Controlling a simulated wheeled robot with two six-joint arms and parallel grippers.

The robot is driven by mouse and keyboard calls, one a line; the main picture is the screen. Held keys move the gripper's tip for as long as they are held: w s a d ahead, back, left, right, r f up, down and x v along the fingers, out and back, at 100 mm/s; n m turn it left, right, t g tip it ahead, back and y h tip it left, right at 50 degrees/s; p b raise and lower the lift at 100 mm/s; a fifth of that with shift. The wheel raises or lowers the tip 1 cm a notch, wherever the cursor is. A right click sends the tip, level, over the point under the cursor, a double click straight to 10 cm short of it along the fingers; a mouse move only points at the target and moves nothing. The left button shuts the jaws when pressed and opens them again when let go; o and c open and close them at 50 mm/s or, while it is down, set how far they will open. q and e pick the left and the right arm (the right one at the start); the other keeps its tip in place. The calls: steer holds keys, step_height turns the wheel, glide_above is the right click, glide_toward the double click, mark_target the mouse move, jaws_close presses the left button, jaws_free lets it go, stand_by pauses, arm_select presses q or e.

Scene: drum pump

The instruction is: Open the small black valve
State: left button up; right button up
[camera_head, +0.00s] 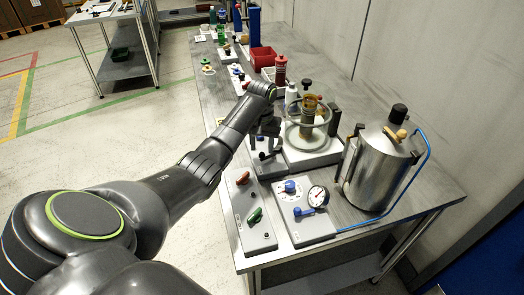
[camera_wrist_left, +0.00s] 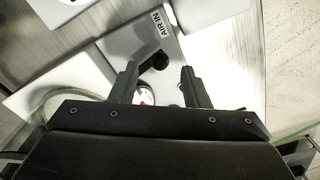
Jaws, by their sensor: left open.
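The small black valve (camera_head: 270,154) sits on a grey panel in the head view, just below my left gripper (camera_head: 266,138). In the left wrist view, a black knob (camera_wrist_left: 160,61) shows on a grey plate beside the "AIR IN" label. It lies between and beyond the fingertips of my left gripper (camera_wrist_left: 159,72). The gripper is open, one finger on each side of the knob in that picture, with nothing held. Whether a finger touches the valve I cannot tell. My right gripper is in neither view.
A pressure gauge (camera_head: 318,196) and a metal drum (camera_head: 378,170) stand to the right. A glass-ringed pump unit (camera_head: 312,157) stands close right of the gripper.

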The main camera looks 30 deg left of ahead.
mark_target(268, 155)
arm_select(q)
step_height(268, 155, down, 2)
steer(key=shift+f, duration=0.35)
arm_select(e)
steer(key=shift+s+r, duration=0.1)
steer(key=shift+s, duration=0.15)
arm_select(q)
steer(key=shift+c, duration=0.2)
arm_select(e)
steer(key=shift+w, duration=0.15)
arm_select(q)
jaws_close()
steer(key=shift+a+r+m+p, duration=0.1)
steer(key=shift+a+m+p, duration=0.1)
steer(key=shift+m+p, duration=0.3)
steer(key=shift+w+a+m, duration=0.2)
steer(key=shift+m, duration=0.35)
steer(key=shift+w+a+m, duration=0.15)
steer(key=shift+m, duration=0.4)
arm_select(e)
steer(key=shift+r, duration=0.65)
arm_select(q)
steer(key=shift+o, duration=0.2)
jaws_free()
